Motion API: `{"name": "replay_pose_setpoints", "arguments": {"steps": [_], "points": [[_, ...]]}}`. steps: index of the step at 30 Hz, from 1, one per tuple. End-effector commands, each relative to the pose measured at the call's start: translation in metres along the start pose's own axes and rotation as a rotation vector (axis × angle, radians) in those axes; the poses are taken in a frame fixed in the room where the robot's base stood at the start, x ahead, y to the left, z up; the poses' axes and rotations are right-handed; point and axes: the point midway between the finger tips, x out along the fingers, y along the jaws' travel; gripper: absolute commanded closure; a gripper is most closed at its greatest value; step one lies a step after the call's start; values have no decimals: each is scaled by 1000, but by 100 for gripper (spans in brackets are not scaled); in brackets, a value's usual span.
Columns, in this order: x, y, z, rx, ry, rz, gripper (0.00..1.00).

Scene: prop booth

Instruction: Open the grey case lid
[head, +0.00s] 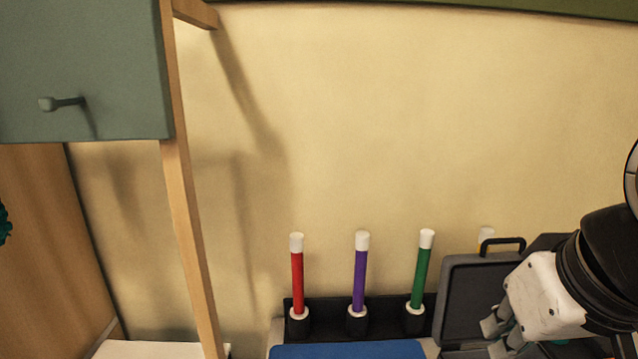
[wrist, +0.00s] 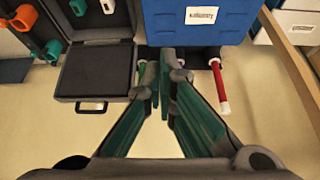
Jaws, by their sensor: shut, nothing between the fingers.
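The grey case's lid (head: 470,295) stands raised in the head view, with its dark handle (head: 502,245) at the top edge. In the wrist view the lid's dark inner face (wrist: 95,72) shows, opened away from the case body (wrist: 101,32). My gripper (head: 497,338) overlaps the lid's lower right in the head view. In the wrist view my gripper (wrist: 164,62) has its fingers together and empty, to the right of the lid with a gap between them. Most of the case body is hidden in the head view.
Red (head: 297,277), purple (head: 361,277) and green (head: 421,270) white-capped sticks stand in a black rack along the wall. A blue box (wrist: 195,22) is beside the case. A wooden post (head: 190,240) and green cabinet (head: 80,70) are at left.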

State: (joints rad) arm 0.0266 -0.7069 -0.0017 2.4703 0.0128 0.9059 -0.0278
Motion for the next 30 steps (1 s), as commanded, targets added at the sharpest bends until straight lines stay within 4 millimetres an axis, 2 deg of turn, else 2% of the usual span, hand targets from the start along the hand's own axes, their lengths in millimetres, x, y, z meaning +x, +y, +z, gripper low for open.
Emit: {"name": "replay_pose_setpoints", "arguments": {"steps": [1, 5, 8, 14, 19, 24, 30], "points": [[0, -2, 7, -6, 2, 0, 100], [0, -2, 10, 10, -3, 2, 70], [-4, 2, -10, 74, -20, 6, 69], [-12, 24, -87, 333, -85, 28, 69], [-9, 53, -153, 576, -142, 61, 69], [4, 89, -211, 814, -194, 103, 69], [32, 138, -267, 1087, -247, 167, 69]]}}
